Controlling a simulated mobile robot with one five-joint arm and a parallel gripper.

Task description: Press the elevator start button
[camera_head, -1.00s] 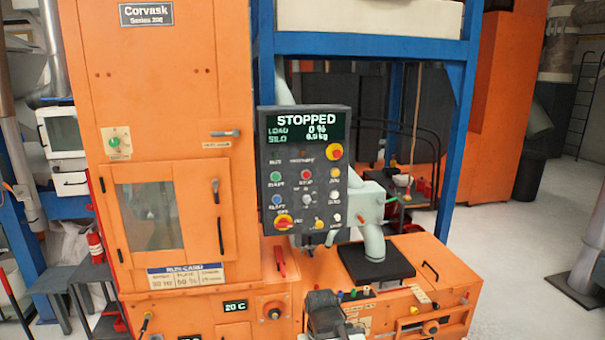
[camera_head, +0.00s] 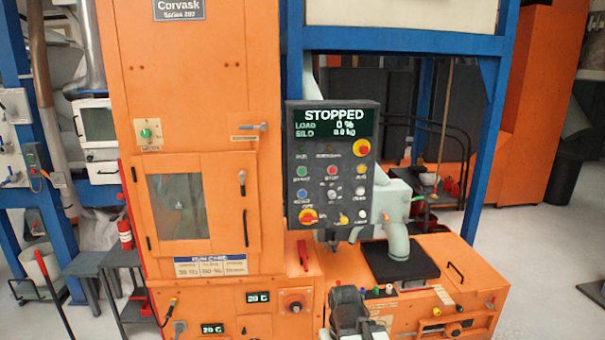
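A dark control panel (camera_head: 333,163) stands upright in front of the blue frame, right of the orange cabinet. Its screen (camera_head: 333,123) reads STOPPED, with LOAD 0 % and SILO 0.0 kg. A green button (camera_head: 301,171) sits at the panel's left, with a label that looks like START. A red button (camera_head: 332,170) sits to its right. A red and yellow mushroom knob (camera_head: 361,147) is at upper right and another (camera_head: 308,215) at lower left. My gripper (camera_head: 348,300) is at the bottom centre, below and apart from the panel; its fingers are too unclear to judge.
The orange cabinet (camera_head: 190,90) has a windowed door and a handle. A blue post (camera_head: 492,120) stands right of the panel. A black plate (camera_head: 400,264) with a pale green pipe is on the low orange housing. Open floor (camera_head: 545,250) lies at right.

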